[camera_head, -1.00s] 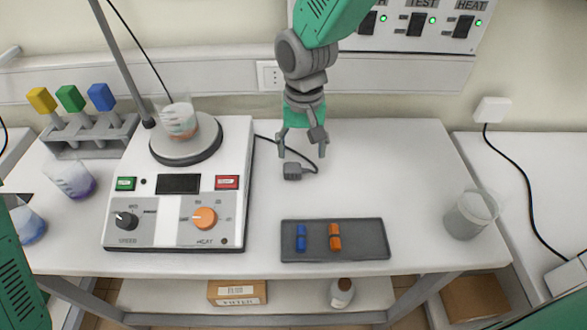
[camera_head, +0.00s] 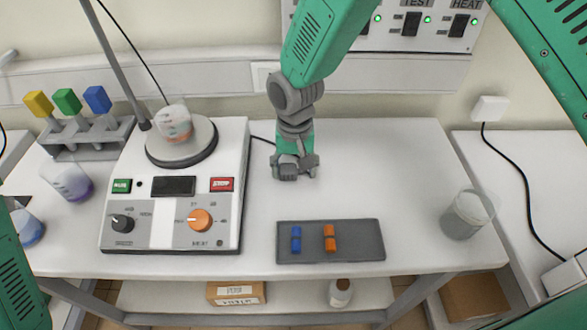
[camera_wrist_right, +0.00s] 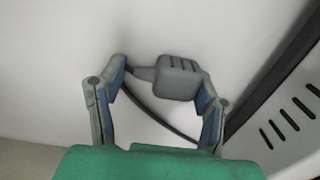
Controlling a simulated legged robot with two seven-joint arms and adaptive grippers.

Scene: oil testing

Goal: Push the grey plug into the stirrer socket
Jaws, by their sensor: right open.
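The grey plug (camera_head: 287,172) lies on the white table to the right of the stirrer (camera_head: 175,180), with its dark cable running toward the stirrer. My right gripper (camera_head: 295,166) is low over the table at the plug, fingers open. In the right wrist view the plug (camera_wrist_right: 178,78) shows between and just beyond the open fingers (camera_wrist_right: 165,92); I cannot tell whether they touch it. A white wall socket (camera_head: 263,76) is behind the arm, partly hidden by it. My left gripper is out of view; only a green part of my left arm shows at lower left.
A dark grey tray (camera_head: 360,240) with a blue and an orange piece lies in front of the gripper. A beaker (camera_head: 467,215) stands at the right edge. A wall switch panel (camera_head: 385,42) is above. The table between gripper and beaker is clear.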

